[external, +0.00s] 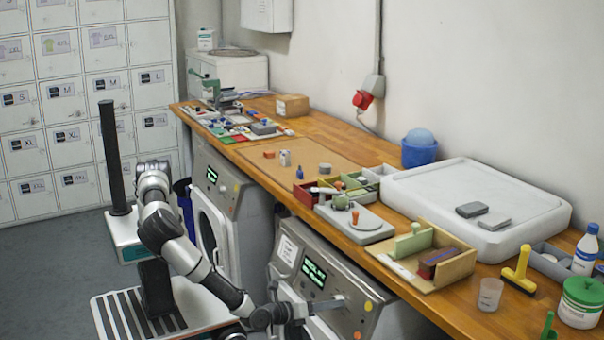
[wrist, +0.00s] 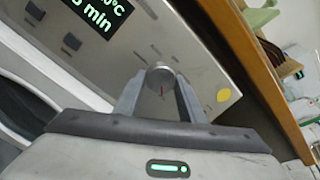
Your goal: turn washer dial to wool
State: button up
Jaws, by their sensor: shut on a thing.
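The near washer (external: 335,268) has a grey panel with a lit display (external: 314,272) of green text. Its round grey dial (wrist: 160,76) with a small red mark sits between my fingertips in the wrist view. My gripper (wrist: 160,92) is shut on the dial. In the external view my gripper (external: 335,302) reaches the panel just below and right of the display, and the dial is mostly hidden there. In the wrist view the display (wrist: 98,12) partly reads "°C" and "min". No wool marking is readable.
A second washer (external: 228,190) stands to the left. The wooden counter (external: 345,245) runs above both machines, with its edge close to the panel. A yellow button (wrist: 224,95) lies right of the dial. Panel keys (wrist: 72,42) lie left of it.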

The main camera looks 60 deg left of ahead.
jog(key=shift+m, duration=0.4)
jog(key=o, duration=1)
jog(key=shift+o, duration=0.2)
jog(key=shift+s, duration=0.1)
jog(key=p+v, duration=0.1)
jog(key=v, duration=1.6)
jog(key=shift+s, duration=0.15)
